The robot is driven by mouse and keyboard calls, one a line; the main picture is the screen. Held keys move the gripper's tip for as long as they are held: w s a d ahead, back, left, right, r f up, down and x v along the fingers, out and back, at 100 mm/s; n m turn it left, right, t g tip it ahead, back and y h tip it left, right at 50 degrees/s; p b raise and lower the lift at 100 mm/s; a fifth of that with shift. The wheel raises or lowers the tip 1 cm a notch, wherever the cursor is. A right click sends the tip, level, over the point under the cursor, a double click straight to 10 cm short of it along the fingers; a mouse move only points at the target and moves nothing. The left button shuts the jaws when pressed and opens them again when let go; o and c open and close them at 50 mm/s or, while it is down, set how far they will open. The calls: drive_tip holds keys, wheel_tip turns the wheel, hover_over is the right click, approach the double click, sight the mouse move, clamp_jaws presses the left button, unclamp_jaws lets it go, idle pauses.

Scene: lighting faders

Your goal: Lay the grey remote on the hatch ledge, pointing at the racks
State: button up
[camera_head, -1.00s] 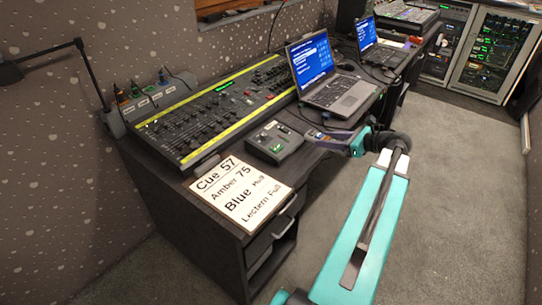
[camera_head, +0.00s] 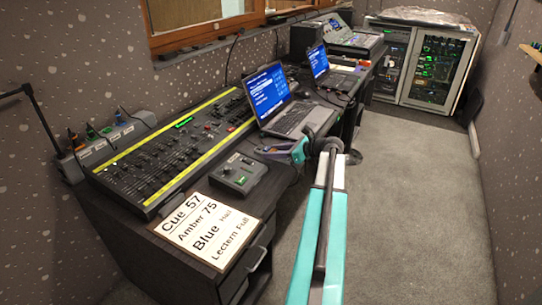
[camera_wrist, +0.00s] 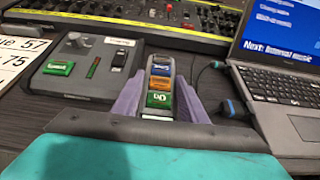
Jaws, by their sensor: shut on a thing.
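My gripper (camera_head: 296,150) is shut on the grey remote (camera_wrist: 161,83), with purple fingers on both sides of it in the wrist view. The remote has blue, orange and green buttons on its face. It is held above the desk, between the small control box and the near laptop. In the head view the remote is small and hard to make out. The hatch ledge (camera_head: 205,35) is the wooden sill under the window in the back wall, beyond the lighting desk; its bare top is only partly seen. The racks (camera_head: 437,70) stand at the far right, with green lights behind glass.
The fader console (camera_head: 170,150) lies between my gripper and the hatch wall. A near laptop (camera_head: 268,92), a second laptop (camera_head: 320,62), a control box (camera_head: 238,174) and a cue sheet (camera_head: 205,228) occupy the desk. The carpet floor (camera_head: 400,200) on the right is clear.

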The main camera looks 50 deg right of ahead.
sight(271, 148)
drive_tip(key=shift+w+d+f, duration=0.1)
drive_tip(key=shift+w+d, duration=0.2)
drive_tip(key=shift+w, duration=0.5)
drive_tip(key=shift+w+d+f, duration=0.1)
drive_tip(key=shift+w+d, duration=0.2)
drive_tip(key=shift+w, duration=0.5)
drive_tip(key=shift+f, duration=1.7)
drive_tip(key=o, duration=1.2)
drive_tip(key=shift+f, duration=0.15)
drive_tip(key=shift+s+r, duration=0.15)
drive_tip(key=shift+r, duration=0.05)
drive_tip(key=v, duration=1.1)
drive_tip(key=shift+s+d+r, duration=0.1)
drive_tip(key=shift+s+r, duration=0.1)
drive_tip(key=shift+s, duration=0.15)
